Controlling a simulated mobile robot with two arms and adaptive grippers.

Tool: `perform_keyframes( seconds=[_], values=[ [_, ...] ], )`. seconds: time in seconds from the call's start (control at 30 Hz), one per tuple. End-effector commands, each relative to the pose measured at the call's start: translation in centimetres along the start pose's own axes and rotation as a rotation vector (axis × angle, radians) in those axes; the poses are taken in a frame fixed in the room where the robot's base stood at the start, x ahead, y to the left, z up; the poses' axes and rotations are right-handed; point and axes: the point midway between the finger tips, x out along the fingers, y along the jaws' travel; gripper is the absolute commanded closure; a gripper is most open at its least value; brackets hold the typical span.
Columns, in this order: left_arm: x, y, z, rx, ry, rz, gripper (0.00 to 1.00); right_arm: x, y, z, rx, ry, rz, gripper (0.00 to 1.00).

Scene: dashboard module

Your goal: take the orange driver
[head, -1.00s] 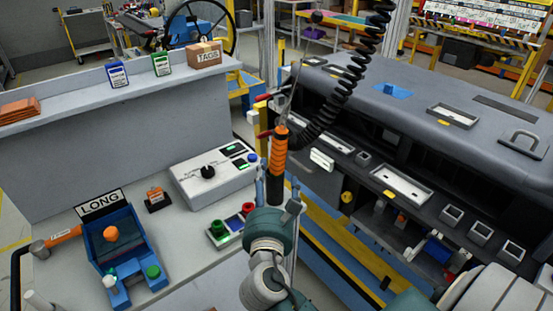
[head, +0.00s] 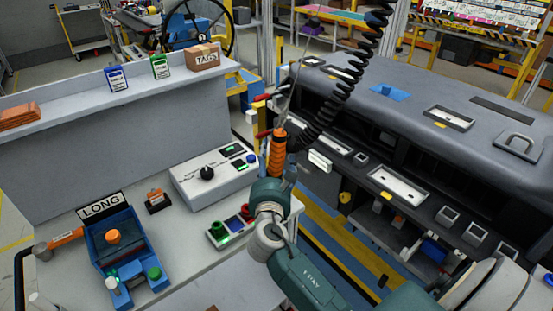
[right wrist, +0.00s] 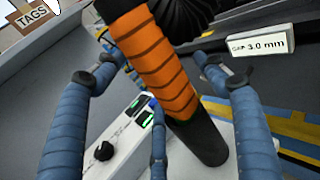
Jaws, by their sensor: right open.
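The orange driver (head: 277,152) hangs upright and slightly tilted below a black coiled hose, with orange ribbed grip and black ends. In the head view, my right gripper (head: 277,168) is at its lower part, and my teal wrist hides the driver's bottom end. In the right wrist view, the orange driver (right wrist: 160,62) passes between the spread blue fingers of my right gripper (right wrist: 160,78). Gaps show between the fingers and the driver, so the gripper is open around it and not clamped. My left gripper is not in view.
A grey control box (head: 212,172) and a button block (head: 231,230) stand on the bench close left of my wrist. A blue fixture (head: 128,255) is farther left. The dashboard module (head: 440,125) lies right of the driver. The coiled hose (head: 345,90) rises above it.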

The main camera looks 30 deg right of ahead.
Motion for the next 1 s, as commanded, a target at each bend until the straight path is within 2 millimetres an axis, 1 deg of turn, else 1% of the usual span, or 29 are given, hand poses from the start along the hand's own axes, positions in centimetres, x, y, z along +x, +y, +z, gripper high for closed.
perform_keyframes(
  seconds=[0.07, 0.1, 0.17, 0.2, 0.37, 0.4, 0.43, 0.47, 0.77, 0.87, 1.0],
  values=[
    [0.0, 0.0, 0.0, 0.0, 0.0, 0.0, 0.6, 0.0, 0.0, 0.0, 0.0, 0.0, 0.0, 0.29],
    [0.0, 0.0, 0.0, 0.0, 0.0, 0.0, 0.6, 0.0, 0.0, 0.0, 0.0, 0.0, 0.0, 0.31],
    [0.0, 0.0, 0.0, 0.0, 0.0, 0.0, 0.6, 0.0, 0.0, 0.0, 0.0, 0.0, 0.0, 0.43],
    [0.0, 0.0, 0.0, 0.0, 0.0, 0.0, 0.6, 0.0, 0.0, 0.0, 0.0, 0.0, 0.0, 0.51],
    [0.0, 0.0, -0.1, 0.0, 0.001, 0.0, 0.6, -0.1, 0.0, 0.0, 0.0, 0.0, 0.0, 0.83],
    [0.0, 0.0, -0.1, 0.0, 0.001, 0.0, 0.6, -0.1, 0.0, 0.0, 0.0, 0.0, 0.0, 0.91],
    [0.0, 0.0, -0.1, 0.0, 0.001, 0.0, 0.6, -0.1, 0.0, 0.0, 0.0, 0.0, 0.0, 0.97],
    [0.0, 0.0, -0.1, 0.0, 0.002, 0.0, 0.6, 0.0, 0.1, 0.3, 0.001, -0.005, 0.001, 1.0],
    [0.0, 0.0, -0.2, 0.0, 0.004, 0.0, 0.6, 0.0, 0.0, 0.5, 0.001, -0.004, 0.001, 1.0],
    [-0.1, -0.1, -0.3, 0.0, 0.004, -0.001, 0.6, 0.0, 0.1, 1.1, 0.001, -0.007, 0.001, 1.0],
    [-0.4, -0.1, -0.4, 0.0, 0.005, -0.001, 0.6, -0.1, 0.1, 2.8, 0.003, -0.008, 0.002, 1.0]
  ],
)
